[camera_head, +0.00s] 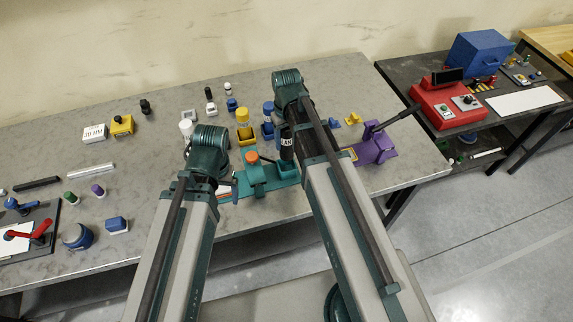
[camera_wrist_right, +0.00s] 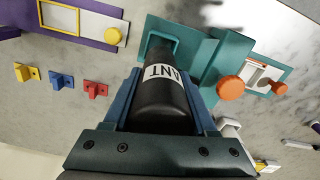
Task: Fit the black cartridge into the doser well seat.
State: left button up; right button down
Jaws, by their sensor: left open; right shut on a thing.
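The black cartridge (camera_wrist_right: 165,105), with a white label reading ANT, is between the blue fingers of my right gripper (camera_wrist_right: 163,100), which is shut on it. In the head view the cartridge (camera_head: 287,152) stands roughly upright over the teal doser (camera_head: 257,178). The doser has an orange knob (camera_wrist_right: 230,88). Its square teal well seat (camera_wrist_right: 176,42) lines up with the cartridge's far end in the right wrist view; I cannot tell how far the end is inside. My left gripper (camera_head: 229,188) is open, left of the doser, and partly hidden by its own arm.
Yellow (camera_head: 243,125) and blue (camera_head: 268,118) bottles stand in holders behind the doser. A purple device (camera_head: 372,148) with a lever is to the right. Small yellow, blue and red brackets (camera_wrist_right: 96,89) lie beside the doser. The table's front edge is close under my arms.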

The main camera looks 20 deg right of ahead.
aim_at(287, 157)
pick_arm(q)
jog(key=shift+f+b, duration=3.7)
jog(key=shift+f, duration=0.7)
pick_arm(e)
jog(key=shift+f, duration=4.4)
pick_arm(q)
jog(key=shift+f, duration=0.1)
pick_arm(e)
jog(key=shift+f, duration=0.1)
pick_arm(q)
jog(key=shift+f, duration=0.15)
pick_arm(e)
jog(key=shift+f, duration=0.15)
jog(key=shift+c, duration=1)
grip_release()
pick_arm(q)
jog(key=shift+r, duration=0.3)
pick_arm(e)
jog(key=shift+r, duration=0.25)
pick_arm(q)
notch_tip(287, 157, up, 12)
jog(key=p, duration=1.2)
pick_arm(e)
notch_tip(287, 157, up, 12)
jog(key=shift+r, duration=0.1)
pick_arm(q)
jog(key=shift+f, duration=0.15)
pick_arm(e)
jog(key=shift+f, duration=0.2)
